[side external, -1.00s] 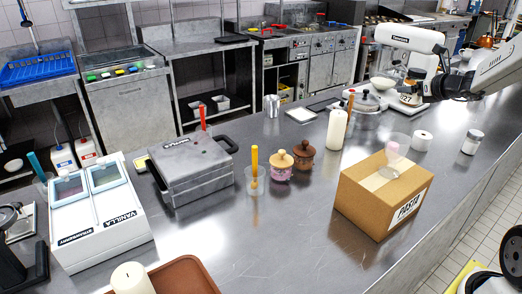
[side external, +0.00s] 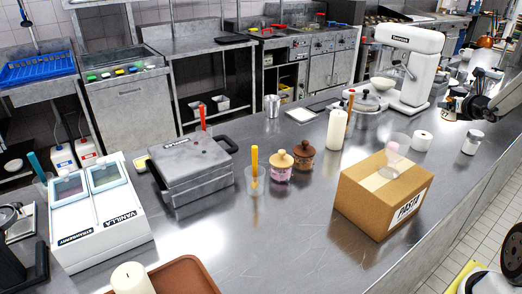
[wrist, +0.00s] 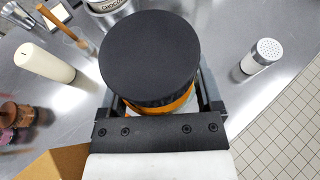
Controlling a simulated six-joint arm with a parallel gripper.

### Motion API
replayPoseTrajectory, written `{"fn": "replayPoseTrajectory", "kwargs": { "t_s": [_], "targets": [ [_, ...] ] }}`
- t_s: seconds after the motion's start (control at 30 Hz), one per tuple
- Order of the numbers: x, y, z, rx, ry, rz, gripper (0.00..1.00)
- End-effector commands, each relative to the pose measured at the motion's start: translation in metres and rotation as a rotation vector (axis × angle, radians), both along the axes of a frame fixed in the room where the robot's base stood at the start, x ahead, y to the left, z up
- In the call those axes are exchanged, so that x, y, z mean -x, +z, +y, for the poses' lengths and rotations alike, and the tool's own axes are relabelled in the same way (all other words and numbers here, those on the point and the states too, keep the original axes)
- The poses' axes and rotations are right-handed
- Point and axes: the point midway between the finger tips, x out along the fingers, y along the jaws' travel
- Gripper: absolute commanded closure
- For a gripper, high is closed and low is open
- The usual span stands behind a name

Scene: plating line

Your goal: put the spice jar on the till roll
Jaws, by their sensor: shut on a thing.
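My gripper (side external: 452,108) is at the right, above the counter, up and to the right of the till roll. In the wrist view it is shut on the spice jar (wrist: 150,55), which has a wide black lid and an orange body. The lid faces the wrist camera and the jar's lower part is mostly hidden. The white till roll (side external: 421,141) stands on the steel counter behind the cardboard box. I cannot clearly make it out in the wrist view, where the jar and gripper block the middle.
A shaker with a metal top (side external: 472,142) stands right of the till roll. The cardboard PASTA box (side external: 372,205) with a clear cup (side external: 397,146) is in front. A white candle (side external: 336,131), a lidded pot (side external: 368,103) and a white mixer (side external: 410,75) stand nearby.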

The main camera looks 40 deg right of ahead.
Motion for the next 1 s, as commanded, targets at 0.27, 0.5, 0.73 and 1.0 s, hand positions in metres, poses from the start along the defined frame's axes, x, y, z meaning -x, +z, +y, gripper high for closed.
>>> {"fn": "replayPoseTrajectory", "kwargs": {
  "t_s": [0.27,0.5,0.73,1.0],
  "targets": [
    [-0.001,-0.003,-0.001,0.003,0.002,-0.002,0.93],
    [-0.012,-0.01,-0.012,0.002,0.002,-0.002,0.93],
    [-0.032,-0.023,-0.032,0.002,0.003,-0.001,0.93],
    [-0.054,-0.037,-0.056,0.003,0.003,-0.002,0.93]
  ]
}}
